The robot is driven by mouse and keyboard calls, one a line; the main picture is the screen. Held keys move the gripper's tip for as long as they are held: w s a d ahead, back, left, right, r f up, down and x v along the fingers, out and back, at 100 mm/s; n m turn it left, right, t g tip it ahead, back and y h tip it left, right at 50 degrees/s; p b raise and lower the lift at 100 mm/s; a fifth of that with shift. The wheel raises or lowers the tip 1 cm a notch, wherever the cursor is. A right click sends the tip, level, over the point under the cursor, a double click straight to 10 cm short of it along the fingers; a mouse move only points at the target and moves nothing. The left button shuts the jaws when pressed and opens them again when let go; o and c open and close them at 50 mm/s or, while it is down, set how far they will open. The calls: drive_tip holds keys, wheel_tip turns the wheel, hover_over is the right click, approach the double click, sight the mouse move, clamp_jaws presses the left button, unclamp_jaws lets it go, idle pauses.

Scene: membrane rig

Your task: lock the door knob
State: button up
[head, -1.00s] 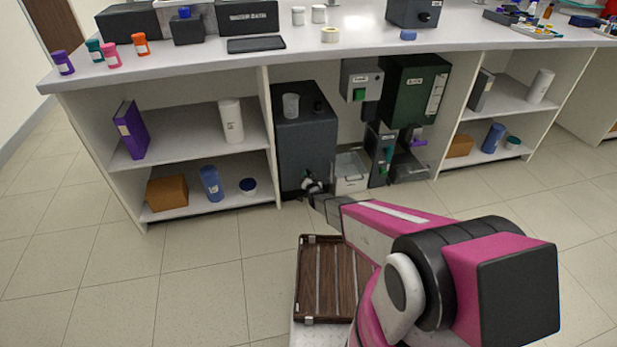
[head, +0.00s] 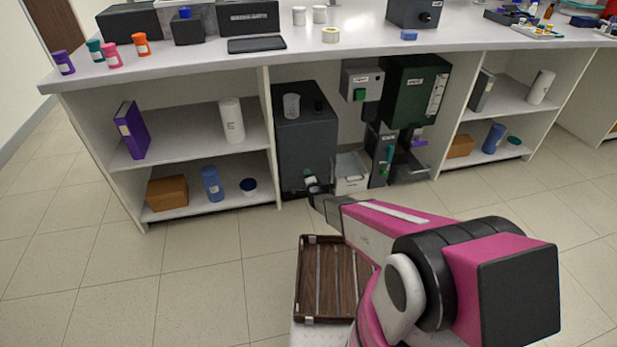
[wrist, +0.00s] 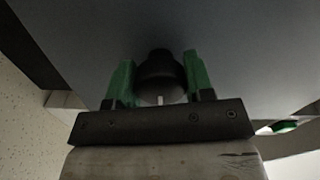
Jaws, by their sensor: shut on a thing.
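The door knob (wrist: 160,70) is black and round with a small white mark on its near rim. It sits on a flat dark grey face, the front of the dark cabinet (head: 305,135) under the bench. In the wrist view, my gripper (wrist: 160,84) has one green finger on each side of the knob and is shut on it. In the head view, my gripper (head: 311,181) is at the cabinet's lower front, and the knob cannot be made out there.
A shelf bay (head: 190,130) lies to the left. A brown slatted tray (head: 332,280) is below my arm.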

drive_tip(key=shift+m, duration=0.4)
drive_tip(key=o, duration=0.9)
drive_tip(key=shift+o, duration=0.2)
drive_tip(key=shift+s, duration=0.1)
